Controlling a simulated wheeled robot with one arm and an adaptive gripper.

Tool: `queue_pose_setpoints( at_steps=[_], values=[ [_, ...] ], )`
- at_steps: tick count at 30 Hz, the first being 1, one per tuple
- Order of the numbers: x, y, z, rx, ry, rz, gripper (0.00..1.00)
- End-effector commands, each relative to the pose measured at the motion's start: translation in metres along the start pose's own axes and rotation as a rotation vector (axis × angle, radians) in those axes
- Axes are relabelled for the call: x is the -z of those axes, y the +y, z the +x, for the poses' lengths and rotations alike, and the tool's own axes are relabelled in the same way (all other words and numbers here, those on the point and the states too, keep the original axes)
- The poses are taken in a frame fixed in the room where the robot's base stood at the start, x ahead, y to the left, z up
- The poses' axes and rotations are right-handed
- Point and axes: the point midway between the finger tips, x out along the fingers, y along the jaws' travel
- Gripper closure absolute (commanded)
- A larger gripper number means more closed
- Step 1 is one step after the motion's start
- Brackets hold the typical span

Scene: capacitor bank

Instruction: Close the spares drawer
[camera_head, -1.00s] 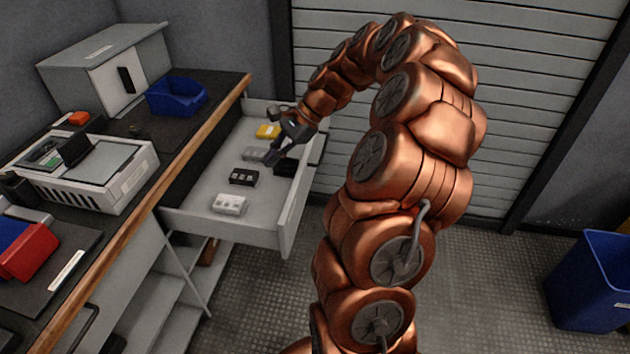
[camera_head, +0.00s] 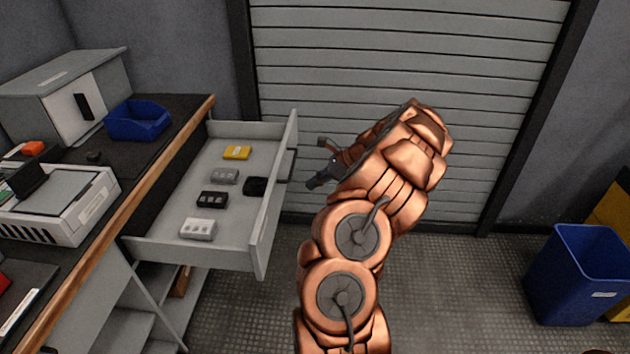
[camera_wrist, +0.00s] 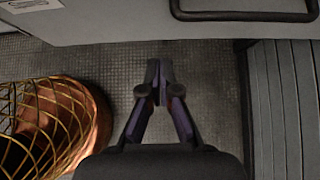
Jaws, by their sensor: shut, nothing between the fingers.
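The spares drawer (camera_head: 262,235) stands pulled out from the workbench in the head view, its grey front facing right. A dark bar handle (camera_head: 291,166) is on that front; the handle also shows in the wrist view (camera_wrist: 245,16). Inside lie a yellow part (camera_head: 237,153), a grey part (camera_head: 225,176), a black part (camera_head: 212,199), a white part (camera_head: 197,229) and a round black item (camera_head: 255,186). My gripper (camera_wrist: 157,72) is shut and empty. It is outside the drawer, on the handle side, with its fingertips toward the front and a visible gap of floor before it.
The workbench (camera_head: 165,150) holds a blue bin (camera_head: 138,121), a grey cabinet (camera_head: 60,95) and a white device (camera_head: 62,200). A roller shutter (camera_head: 400,60) stands behind. A blue waste bin (camera_head: 575,280) is at the right. The floor between it and my arm is clear.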

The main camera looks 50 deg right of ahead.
Motion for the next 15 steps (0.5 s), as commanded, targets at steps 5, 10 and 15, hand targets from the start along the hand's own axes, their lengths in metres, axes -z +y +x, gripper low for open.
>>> queue_pose_setpoints(
  at_steps=[5, 10, 15],
  values=[
    [0.000, 0.002, 0.035, -0.008, -0.001, 0.001, 1.00],
    [0.000, 0.002, 0.064, -0.008, -0.001, 0.001, 1.00],
    [-0.015, 0.001, 0.081, -0.002, 0.000, -0.002, 1.00]
  ],
)
